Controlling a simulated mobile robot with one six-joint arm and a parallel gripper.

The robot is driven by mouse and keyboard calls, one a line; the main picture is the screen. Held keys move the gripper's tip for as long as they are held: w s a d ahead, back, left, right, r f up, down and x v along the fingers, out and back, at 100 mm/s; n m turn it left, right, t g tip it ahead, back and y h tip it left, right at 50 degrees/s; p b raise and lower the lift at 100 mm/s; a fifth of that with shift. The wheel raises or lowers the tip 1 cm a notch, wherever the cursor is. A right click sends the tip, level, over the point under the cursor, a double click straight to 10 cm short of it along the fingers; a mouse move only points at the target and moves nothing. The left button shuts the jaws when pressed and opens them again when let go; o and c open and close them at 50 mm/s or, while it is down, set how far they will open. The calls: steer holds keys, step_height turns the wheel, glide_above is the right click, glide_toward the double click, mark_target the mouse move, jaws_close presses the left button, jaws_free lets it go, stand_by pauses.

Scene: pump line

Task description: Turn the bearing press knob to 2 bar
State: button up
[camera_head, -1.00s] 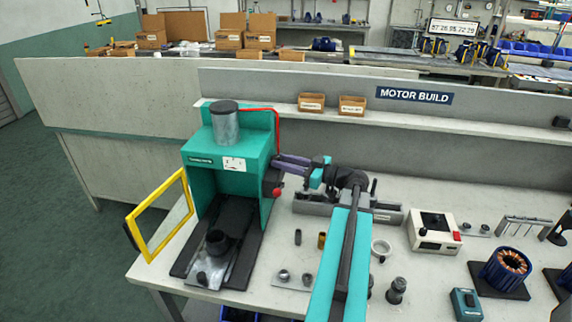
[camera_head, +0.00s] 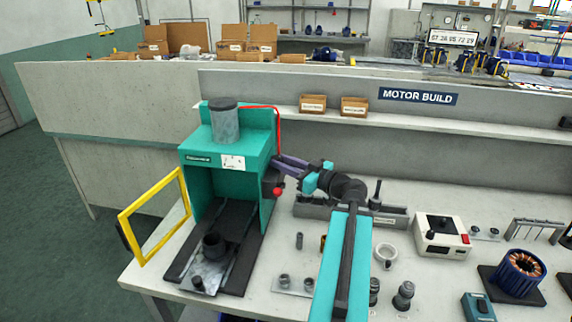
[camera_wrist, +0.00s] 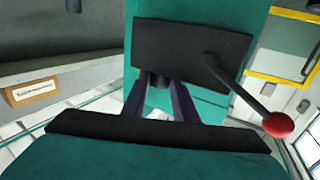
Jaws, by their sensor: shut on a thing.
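The teal bearing press (camera_head: 229,163) stands on the left of the bench, with a grey cylinder on top. My gripper (camera_head: 282,162) reaches its right side, level with the upper housing. In the wrist view my gripper's two fingers (camera_wrist: 160,90) are shut on the small dark knob (camera_wrist: 158,81) below the edge of a black plate (camera_wrist: 180,45). The knob is mostly hidden between the fingers, and its setting cannot be read. In the head view the knob is hidden by my gripper.
A lever with a red ball (camera_wrist: 278,125) sticks out close to the fingers; the ball also shows in the head view (camera_head: 278,191). A yellow guard frame (camera_head: 153,217) stands open at the press's left. A control box (camera_head: 441,236) and small parts lie on the right.

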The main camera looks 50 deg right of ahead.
steer(key=o, duration=1.1)
steer(key=shift+c, duration=0.2)
steer(key=shift+s+d+r+p, duration=0.15)
steer(key=shift+s+p, duration=0.2)
steer(key=shift+p, duration=0.7)
steer(key=s+p, duration=0.2)
steer(key=p, duration=0.4)
steer(key=s+d+p, duration=0.1)
steer(key=s+p, duration=0.8)
steer(key=s, duration=0.2)
